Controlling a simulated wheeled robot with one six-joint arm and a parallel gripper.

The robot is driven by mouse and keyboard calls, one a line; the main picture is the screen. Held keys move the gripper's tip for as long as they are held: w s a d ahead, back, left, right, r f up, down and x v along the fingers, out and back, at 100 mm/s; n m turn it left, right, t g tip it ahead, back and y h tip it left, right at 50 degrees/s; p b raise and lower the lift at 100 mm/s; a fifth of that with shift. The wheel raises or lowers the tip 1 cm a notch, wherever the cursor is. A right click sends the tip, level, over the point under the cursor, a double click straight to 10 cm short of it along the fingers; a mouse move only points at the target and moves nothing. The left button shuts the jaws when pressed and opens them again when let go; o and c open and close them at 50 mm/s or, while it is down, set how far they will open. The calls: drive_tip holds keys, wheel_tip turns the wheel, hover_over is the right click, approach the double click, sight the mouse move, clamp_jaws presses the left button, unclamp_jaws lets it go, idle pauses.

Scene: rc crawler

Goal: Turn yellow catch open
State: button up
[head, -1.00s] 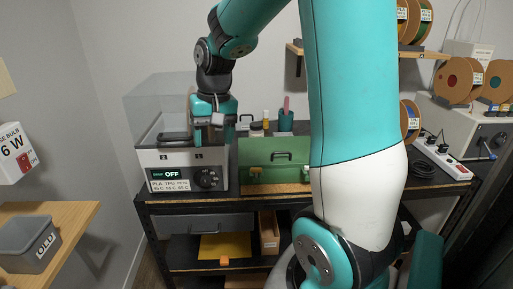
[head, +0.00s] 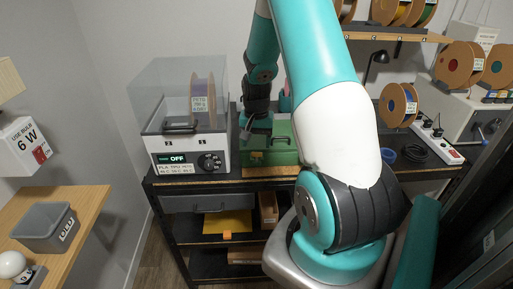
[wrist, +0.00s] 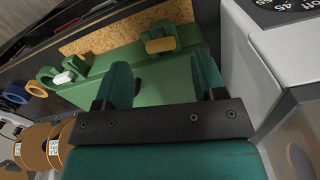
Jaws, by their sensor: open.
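The green toolbox (head: 285,148) stands on the workbench, right of the white filament dryer. Its yellow catch (head: 257,156) is on the front at the left, and its second catch is hidden in the head view. The wrist view shows the yellow catch (wrist: 160,45) on a green bracket, and a white catch (wrist: 62,77) farther left. My gripper (wrist: 162,75) is open and empty over the box, with the yellow catch beyond the fingertips and between them in the picture. I see no contact with the catch. In the head view my gripper (head: 257,127) is partly hidden.
The dryer (head: 190,155), with a clear lid and a spool inside, stands close on the left. A blue ring (head: 386,155), black cable (head: 413,153) and power strip (head: 440,143) lie to the right. A shelf with a grey bin (head: 45,228) is at the left.

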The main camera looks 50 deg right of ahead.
sight(257, 153)
drive_tip(key=shift+f+p, duration=0.35)
drive_tip(key=shift+f, duration=1.75)
drive_tip(key=c, duration=0.9)
drive_tip(key=shift+m, duration=0.5)
drive_tip(key=shift+m+b, duration=0.3)
drive_tip(key=o, duration=0.9)
